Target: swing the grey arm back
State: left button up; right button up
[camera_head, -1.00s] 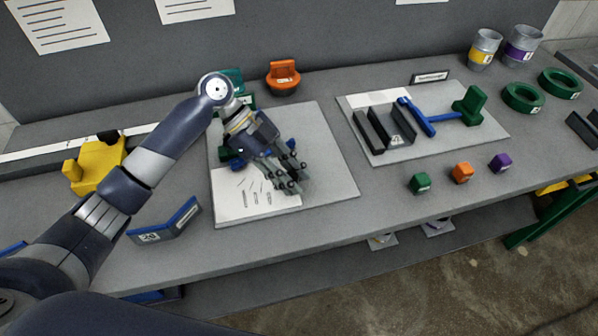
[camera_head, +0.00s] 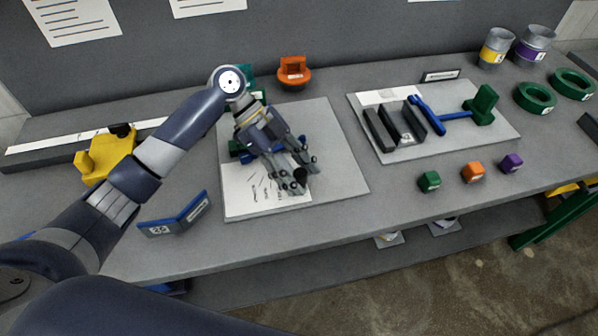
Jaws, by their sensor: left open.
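My left gripper (camera_head: 300,175) is over the pale grey board at the left middle of the bench (camera_head: 345,170). Its fingers are spread and point down and toward the front edge. A small dark piece (camera_head: 300,176) shows between the fingertips; whether they touch it is unclear. Blue and green parts of a fixture (camera_head: 238,148) show behind the gripper. The grey arm cannot be clearly made out; the gripper hides much of this fixture. A white printed sheet (camera_head: 255,190) lies on the board's front left. My right gripper is not in view.
A second board (camera_head: 480,135) at right holds dark grey bars (camera_head: 380,130), a blue T-shaped bar and a green block. Green, orange and purple cubes stand in front. An orange part (camera_head: 294,72) is behind; a yellow block (camera_head: 107,155) and blue stand (camera_head: 175,218) are left.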

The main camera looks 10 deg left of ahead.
pick_arm(q)
jog(key=shift+w+a+r, duration=0.1)
jog(key=shift+r, duration=0.1)
jog(key=v, duration=1.1)
jog(key=shift+a+r, duration=0.2)
